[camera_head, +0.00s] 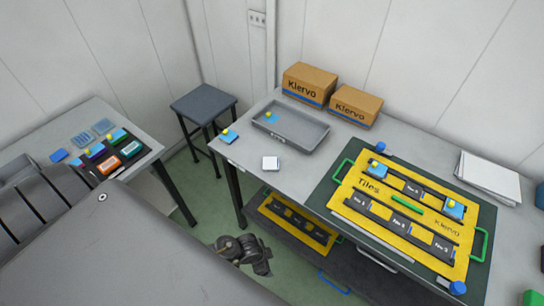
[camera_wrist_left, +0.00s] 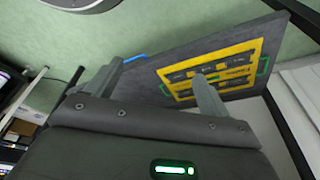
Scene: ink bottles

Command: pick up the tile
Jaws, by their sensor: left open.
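Several blue tiles with yellow knobs show in the head view. One tile (camera_head: 229,136) lies at the left edge of the middle table, and another lies in the grey tray (camera_head: 318,140). Two more, a rear tile (camera_head: 377,171) and a right tile (camera_head: 454,208), sit on the yellow board (camera_head: 372,205) marked "Tiles". I cannot tell which tile is meant. My left gripper (camera_head: 258,256) is low in front of the middle table, apart from all tiles. In the left wrist view its fingers (camera_wrist_left: 157,88) are spread with nothing between them. My right gripper is not seen.
A second yellow board (camera_head: 292,224) with dark strips lies on the shelf below; it shows in the wrist view (camera_wrist_left: 244,52). Boxes (camera_head: 309,84) stand behind. A stool (camera_head: 203,101) and left table (camera_head: 60,130) are beyond a gap.

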